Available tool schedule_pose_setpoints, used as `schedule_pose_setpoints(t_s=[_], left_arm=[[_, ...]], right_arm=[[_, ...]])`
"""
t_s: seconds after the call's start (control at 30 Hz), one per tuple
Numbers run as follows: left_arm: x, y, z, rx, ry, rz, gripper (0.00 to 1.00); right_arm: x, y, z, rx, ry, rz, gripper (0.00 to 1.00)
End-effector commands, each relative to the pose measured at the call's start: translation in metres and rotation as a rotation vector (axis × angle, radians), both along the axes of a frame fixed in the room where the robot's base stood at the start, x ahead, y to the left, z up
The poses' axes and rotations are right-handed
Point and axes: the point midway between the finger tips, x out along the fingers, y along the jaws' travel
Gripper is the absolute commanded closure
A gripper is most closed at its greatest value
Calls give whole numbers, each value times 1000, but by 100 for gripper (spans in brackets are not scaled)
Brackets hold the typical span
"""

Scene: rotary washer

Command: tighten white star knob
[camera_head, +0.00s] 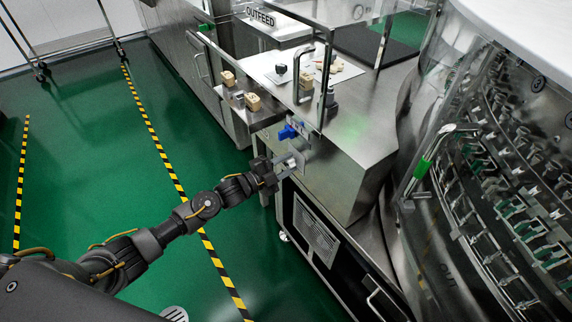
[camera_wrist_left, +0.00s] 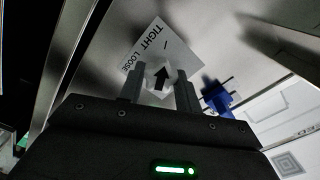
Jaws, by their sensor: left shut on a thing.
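The white star knob (camera_wrist_left: 158,79) has a black arrow on its face and sits between the two fingers of my left gripper (camera_wrist_left: 160,90). The arrow points up, slightly to the right, in the left wrist view. Behind the knob is a white label plate (camera_wrist_left: 178,50) reading TIGHT and LOOSE, with a short tick mark. My left gripper (camera_head: 283,168) is shut on the knob at the steel cabinet's side in the head view, where the knob is mostly hidden. My right gripper is in neither view.
A blue handle (camera_head: 288,131) is close beside the knob, also in the left wrist view (camera_wrist_left: 216,96). Tan blocks (camera_head: 253,102) stand on a ledge behind. Green floor lies open at left.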

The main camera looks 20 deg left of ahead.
Motion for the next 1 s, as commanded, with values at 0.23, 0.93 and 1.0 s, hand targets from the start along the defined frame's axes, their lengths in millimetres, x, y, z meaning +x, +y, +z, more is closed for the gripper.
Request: schedule_pose_setpoints(t_s=[0.23,0.93,1.0], left_arm=[[0,0,-1,2,1,0,46],[-51,42,-2,4,3,0,45],[-61,50,-2,2,2,-1,45]], right_arm=[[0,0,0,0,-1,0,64],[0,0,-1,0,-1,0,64],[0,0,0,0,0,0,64]])
